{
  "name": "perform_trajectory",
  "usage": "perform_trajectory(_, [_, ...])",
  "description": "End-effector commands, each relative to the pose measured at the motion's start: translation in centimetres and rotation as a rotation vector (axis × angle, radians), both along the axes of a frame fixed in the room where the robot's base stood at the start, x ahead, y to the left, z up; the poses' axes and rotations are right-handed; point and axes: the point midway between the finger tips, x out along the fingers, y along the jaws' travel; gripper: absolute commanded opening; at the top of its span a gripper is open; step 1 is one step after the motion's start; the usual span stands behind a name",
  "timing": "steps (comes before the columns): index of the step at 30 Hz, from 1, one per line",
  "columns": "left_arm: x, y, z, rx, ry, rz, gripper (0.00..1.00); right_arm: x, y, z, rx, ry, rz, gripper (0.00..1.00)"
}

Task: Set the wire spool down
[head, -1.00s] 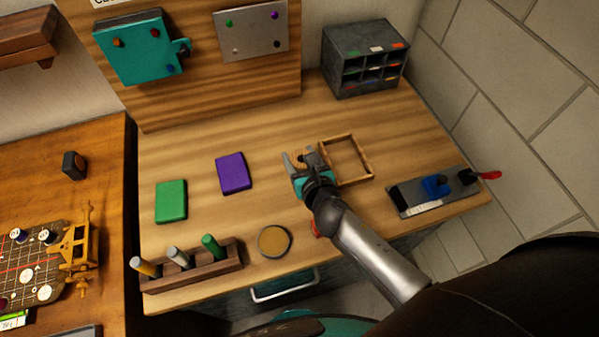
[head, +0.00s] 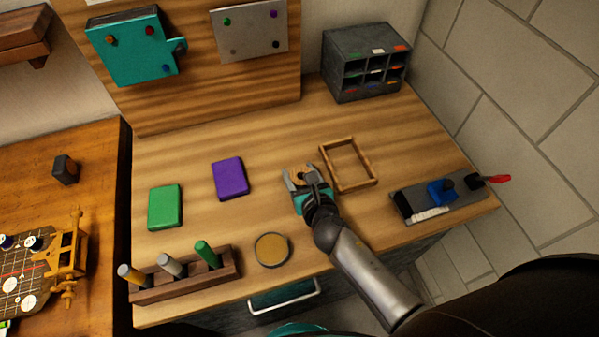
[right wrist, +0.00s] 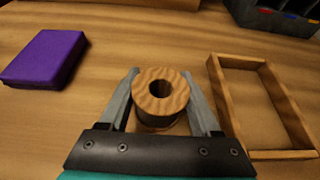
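The wire spool (right wrist: 148,98) is a wooden, round-flanged spool with a dark hole in its top. It stands upright between the two fingers of my right gripper (right wrist: 161,80). The fingers lie against its sides, and the gripper is shut on it. In the head view, my right gripper (head: 302,174) and the spool are low over the workbench (head: 250,210), just left of a wooden frame tray (head: 326,163). I cannot tell whether the spool's underside touches the bench. My left gripper is not in view.
A purple block (head: 230,179) and a green block (head: 165,207) lie to the left. A round tan-topped disc (head: 272,250) and a rack (head: 190,280) holding markers are near the front edge. A grey device (head: 425,207) is right; a grey organiser (head: 345,85) stands behind.

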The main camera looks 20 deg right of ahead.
Motion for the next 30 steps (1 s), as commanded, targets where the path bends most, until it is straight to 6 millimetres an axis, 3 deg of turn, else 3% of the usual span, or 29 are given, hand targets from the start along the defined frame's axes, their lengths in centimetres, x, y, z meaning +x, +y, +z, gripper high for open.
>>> perform_trajectory(1, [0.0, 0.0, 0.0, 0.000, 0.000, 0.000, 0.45, 0.0, 0.0, 0.0, 0.000, 0.001, 0.000, 0.70])
perform_trajectory(7, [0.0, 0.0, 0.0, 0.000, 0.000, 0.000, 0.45, 0.0, 0.0, 0.0, 0.000, 0.000, 0.000, 0.92])
perform_trajectory(18, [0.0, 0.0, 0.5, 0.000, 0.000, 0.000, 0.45, 0.0, 0.0, 0.5, 0.000, 0.000, 0.000, 0.93])
perform_trajectory(30, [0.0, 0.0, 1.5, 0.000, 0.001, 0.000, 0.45, -6.1, -0.2, 2.9, 0.000, 0.002, 0.000, 0.93])
